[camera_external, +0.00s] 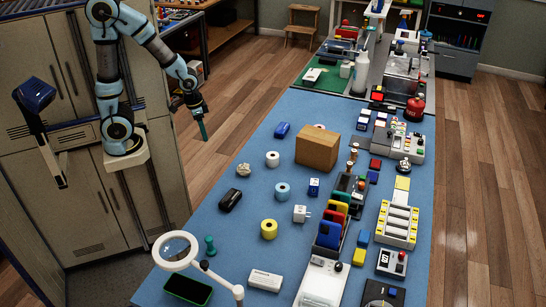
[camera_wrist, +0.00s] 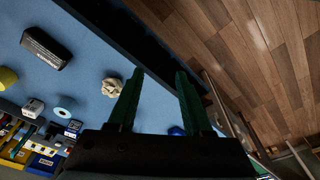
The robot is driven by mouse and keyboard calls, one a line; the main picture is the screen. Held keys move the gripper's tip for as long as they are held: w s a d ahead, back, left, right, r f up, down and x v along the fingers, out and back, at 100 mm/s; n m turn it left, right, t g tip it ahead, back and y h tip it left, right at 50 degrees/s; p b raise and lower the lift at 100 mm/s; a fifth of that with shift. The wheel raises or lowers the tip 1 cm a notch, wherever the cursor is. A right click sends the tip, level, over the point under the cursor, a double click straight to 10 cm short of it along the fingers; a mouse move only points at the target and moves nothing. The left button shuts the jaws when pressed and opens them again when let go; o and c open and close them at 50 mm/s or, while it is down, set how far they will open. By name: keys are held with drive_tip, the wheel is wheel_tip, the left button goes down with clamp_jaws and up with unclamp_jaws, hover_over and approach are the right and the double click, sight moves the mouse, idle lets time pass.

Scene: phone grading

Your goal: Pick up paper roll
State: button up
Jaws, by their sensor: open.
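A white roll (camera_external: 272,159), which looks like the paper roll, stands on the blue table left of the cardboard box. A pale blue roll (camera_external: 282,190) and a yellow roll (camera_external: 269,229) stand nearer the camera. In the wrist view I see the pale blue roll (camera_wrist: 64,106) at the left and part of the yellow roll (camera_wrist: 7,78) at the edge. I cannot make out the white roll there. My gripper (camera_external: 203,133) is open and empty, with its green fingers pointing down beyond the table's left edge. Its fingers (camera_wrist: 160,75) show apart in the wrist view.
Crumpled paper (camera_external: 243,170) and a black case (camera_external: 230,199) lie near the table's left edge. A cardboard box (camera_external: 317,148) stands right of the white roll. A magnifier lamp (camera_external: 178,248) stands at the front. Cabinets (camera_external: 60,200) flank my arm at left.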

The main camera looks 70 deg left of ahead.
drive_tip(key=shift+o, duration=0.2)
drive_tip(key=o, duration=0.7)
drive_tip(key=shift+o, duration=0.2)
drive_tip(key=n+g, duration=0.2)
drive_tip(key=n, duration=0.4)
approach(273, 155)
drive_tip(key=shift+s+d+f, duration=0.15)
drive_tip(key=shift+s+d, duration=0.1)
drive_tip(key=shift+d, duration=0.2)
drive_tip(key=shift+w+d+f, duration=0.1)
drive_tip(key=shift+f, duration=0.15)
wheel_tip(273, 155, down, 5)
drive_tip(key=shift+p, duration=0.45)
drive_tip(key=shift+a+f+p, duration=0.2)
drive_tip(key=shift+f+p, duration=0.3)
drive_tip(key=shift+f, duration=0.8)
drive_tip(key=shift+a+f+p, duration=0.2)
drive_tip(key=shift+f+p, duration=0.3)
drive_tip(key=shift+f, duration=0.85)
